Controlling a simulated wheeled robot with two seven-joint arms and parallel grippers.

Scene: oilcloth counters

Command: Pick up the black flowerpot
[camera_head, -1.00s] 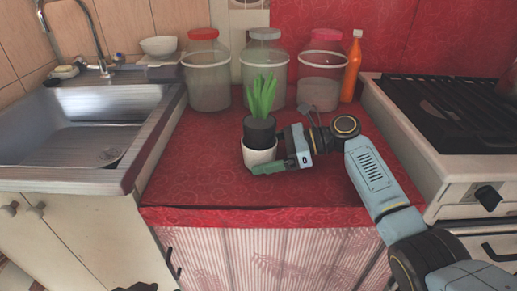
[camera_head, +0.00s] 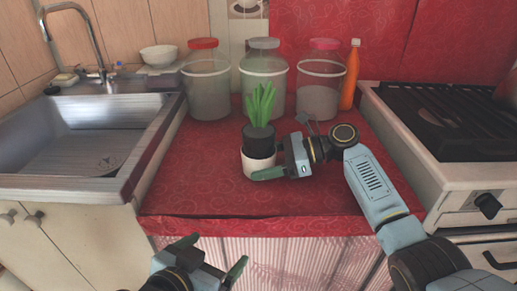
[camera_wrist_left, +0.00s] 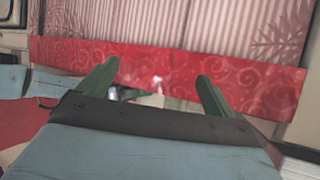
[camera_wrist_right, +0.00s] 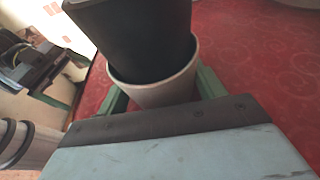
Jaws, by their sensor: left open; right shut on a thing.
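The black flowerpot (camera_head: 259,140) with a green plant (camera_head: 261,103) sits inside a white outer pot (camera_head: 257,165) on the red counter. It stands upright in the head view. My right gripper (camera_head: 272,160) is at the pot from the right, shut on the white outer pot. In the right wrist view the black flowerpot (camera_wrist_right: 140,40) rises out of the white pot (camera_wrist_right: 155,92), with a green finger at each side of the white pot. My left gripper (camera_head: 215,254) is open and empty, low in front of the counter; its parted fingers show in the left wrist view (camera_wrist_left: 157,75).
Several jars (camera_head: 206,90) and an orange bottle (camera_head: 350,78) stand along the back of the counter (camera_head: 200,185). A sink (camera_head: 75,150) is at the left and a stove (camera_head: 440,120) at the right. The counter's front left is clear.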

